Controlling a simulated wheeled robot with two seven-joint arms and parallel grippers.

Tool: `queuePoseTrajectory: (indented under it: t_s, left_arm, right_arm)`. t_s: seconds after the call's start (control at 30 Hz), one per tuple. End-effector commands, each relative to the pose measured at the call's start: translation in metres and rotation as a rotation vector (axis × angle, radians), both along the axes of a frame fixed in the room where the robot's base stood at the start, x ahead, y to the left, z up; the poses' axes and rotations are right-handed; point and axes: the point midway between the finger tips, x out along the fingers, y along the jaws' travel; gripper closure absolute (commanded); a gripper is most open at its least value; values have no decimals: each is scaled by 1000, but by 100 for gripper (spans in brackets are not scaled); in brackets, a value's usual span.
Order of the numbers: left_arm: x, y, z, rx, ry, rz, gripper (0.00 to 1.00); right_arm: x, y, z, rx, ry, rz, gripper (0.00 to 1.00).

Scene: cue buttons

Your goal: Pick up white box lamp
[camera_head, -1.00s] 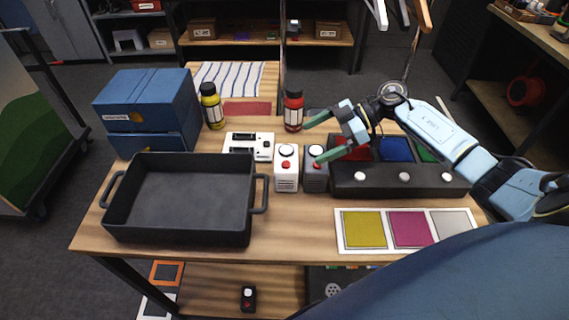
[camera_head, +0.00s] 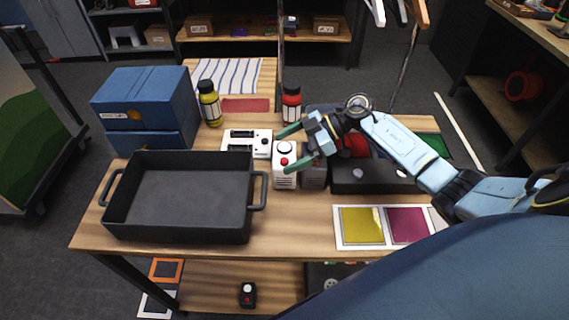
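The white box lamp (camera_head: 285,178) stands upright on the wooden table, with a red button on its front and a round dark-rimmed top. My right gripper (camera_head: 282,150) comes in from the right with its green-tipped fingers spread. One finger is behind the lamp's top and the other is in front of its right side. I cannot tell whether either finger touches it. A dark grey box lamp (camera_head: 314,178) stands just right of the white one, partly hidden by my gripper. My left gripper is not in view.
A black tray (camera_head: 112,205) stands to the left, and a white device (camera_head: 240,146) is behind the lamp. Yellow (camera_head: 210,104) and red (camera_head: 291,104) bottles stand farther back. A black button panel (camera_head: 370,184) is at right, colour cards (camera_head: 362,226) in front. Blue boxes (camera_head: 145,98) are at back left.

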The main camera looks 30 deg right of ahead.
Motion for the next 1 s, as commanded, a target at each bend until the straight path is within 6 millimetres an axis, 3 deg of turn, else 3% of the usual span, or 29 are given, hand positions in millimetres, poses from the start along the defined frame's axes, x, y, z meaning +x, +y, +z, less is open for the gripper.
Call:
queuePoseTrajectory:
  t_s: [0.03,0.4,0.67,0.7,0.77,1.0]
  left_arm:
    - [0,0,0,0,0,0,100]
    - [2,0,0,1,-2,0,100]
    - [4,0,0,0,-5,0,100]
    - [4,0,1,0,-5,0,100]
    - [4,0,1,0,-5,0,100]
    - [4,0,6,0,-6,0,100]
  right_arm:
    - [0,0,0,0,0,0,17]
    - [1,0,1,1,-3,-1,63]
    - [1,-1,2,0,-4,0,63]
    - [1,-1,4,0,-4,0,71]
    - [1,-1,7,0,-4,0,78]
    - [1,-1,38,-1,-6,1,78]
